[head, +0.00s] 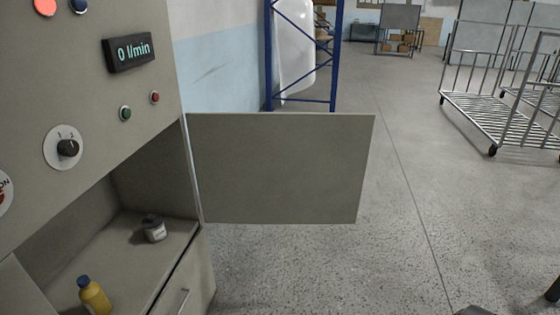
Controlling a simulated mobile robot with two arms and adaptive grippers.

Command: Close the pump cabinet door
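The pump cabinet door (280,168) is a flat grey-green panel. It stands wide open, swung out to the right from the right edge of the cabinet opening, where a light vertical strip marks its hinge side. The pump cabinet (140,190) fills the left of the head view, and its open compartment shows. My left gripper is not in view. Dark parts, perhaps of my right gripper (514,299), show at the bottom right edge, away from the door; their finger state cannot be made out.
A yellow bottle (94,296) with a blue cap and a small grey jar (153,229) stand inside the compartment. A drawer handle (178,304) is below. Wire carts (505,110) stand at the right. Floor right of the door is clear.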

